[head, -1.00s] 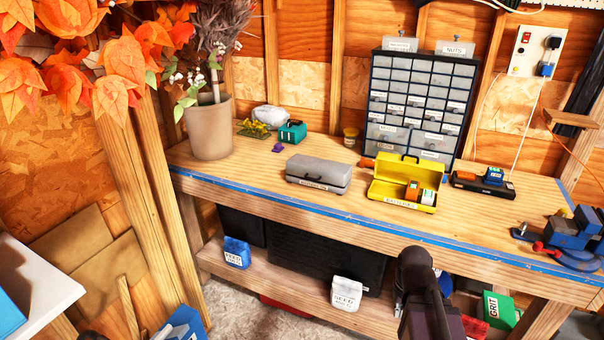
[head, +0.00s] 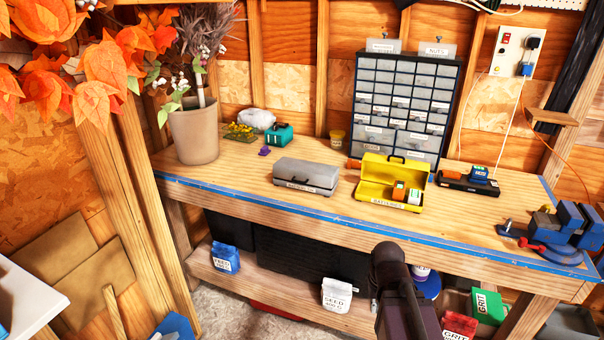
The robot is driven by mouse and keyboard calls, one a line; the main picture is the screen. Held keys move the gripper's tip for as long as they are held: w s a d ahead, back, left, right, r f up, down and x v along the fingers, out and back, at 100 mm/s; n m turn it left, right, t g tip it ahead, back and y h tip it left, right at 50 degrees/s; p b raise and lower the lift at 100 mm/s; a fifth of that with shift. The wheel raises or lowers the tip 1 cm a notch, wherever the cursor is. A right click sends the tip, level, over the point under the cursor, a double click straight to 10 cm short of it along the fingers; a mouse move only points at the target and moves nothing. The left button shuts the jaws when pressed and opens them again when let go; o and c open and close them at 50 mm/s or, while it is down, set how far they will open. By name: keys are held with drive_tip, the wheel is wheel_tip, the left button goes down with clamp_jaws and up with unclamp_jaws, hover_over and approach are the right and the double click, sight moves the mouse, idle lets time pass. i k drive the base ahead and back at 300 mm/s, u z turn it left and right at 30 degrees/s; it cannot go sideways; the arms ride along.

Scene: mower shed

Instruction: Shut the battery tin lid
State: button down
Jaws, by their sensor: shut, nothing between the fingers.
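The yellow battery tin (head: 392,186) stands on the workbench, right of the middle. Its lid (head: 396,172) is open, raised at the back with a dark handle on it. An orange block (head: 399,191) and a pale block with a green top (head: 414,194) sit inside. The label on its front reads as batteries. My arm's dark rounded link shows at the bottom, in front of the bench and below the tin, apart from it. My gripper itself cannot be made out in this view.
A closed grey tin (head: 306,177) lies left of the yellow one. A drawer cabinet (head: 412,105) stands behind it, and a dark charger (head: 468,183) is to the right. A blue vise (head: 556,228) sits at the bench's right end. The wooden top (head: 350,222) before the tin is clear.

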sight(293, 169)
drive_tip(key=z, duration=0.05)
drive_tip(key=i, duration=0.95)
drive_tip(key=u, duration=0.05)
